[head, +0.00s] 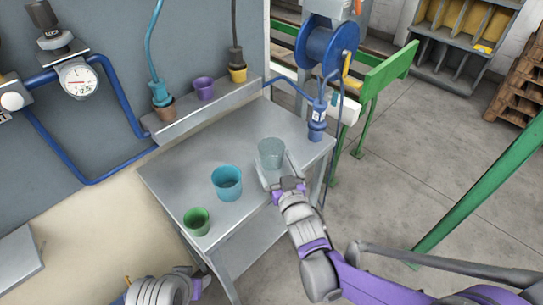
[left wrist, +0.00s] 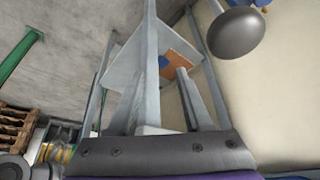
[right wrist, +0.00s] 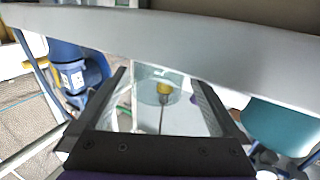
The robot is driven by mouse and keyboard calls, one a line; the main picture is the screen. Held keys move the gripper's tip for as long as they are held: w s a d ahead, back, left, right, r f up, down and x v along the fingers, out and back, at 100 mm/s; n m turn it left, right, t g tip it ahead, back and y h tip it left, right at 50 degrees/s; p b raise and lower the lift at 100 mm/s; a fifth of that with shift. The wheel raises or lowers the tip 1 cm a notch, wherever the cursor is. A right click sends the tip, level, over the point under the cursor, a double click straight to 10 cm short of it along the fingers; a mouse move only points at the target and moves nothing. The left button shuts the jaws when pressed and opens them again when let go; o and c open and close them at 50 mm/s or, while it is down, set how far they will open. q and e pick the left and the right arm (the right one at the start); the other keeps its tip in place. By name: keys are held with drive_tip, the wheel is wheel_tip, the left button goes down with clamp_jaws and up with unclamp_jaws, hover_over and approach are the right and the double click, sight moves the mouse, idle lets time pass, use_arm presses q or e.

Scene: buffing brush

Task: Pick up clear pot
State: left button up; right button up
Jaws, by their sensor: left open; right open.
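The clear pot (head: 271,152), a see-through greenish tumbler shape, stands upright on the grey metal table near its right end. My right gripper (head: 278,172) is open with its fingers pointing at the pot, one toward each side. In the right wrist view the clear pot (right wrist: 158,92) shows between the open fingers; I cannot tell whether they touch it. My left gripper (left wrist: 160,88) is open and empty in the left wrist view, low beside the table. In the head view only part of my left arm shows at the bottom edge.
A teal pot (head: 227,184) and a green pot (head: 197,221) stand on the table (head: 180,178) left of the clear pot. A raised shelf (head: 210,112) at the back holds a purple pot (head: 203,88) and brushes in pots. A blue reel (head: 326,46) stands beyond the right end.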

sight(268, 146)
drive_tip(key=x, duration=0.3)
drive_tip(key=shift+w, duration=0.25)
drive_tip(key=shift+c, duration=0.2)
drive_tip(key=c, duration=1)
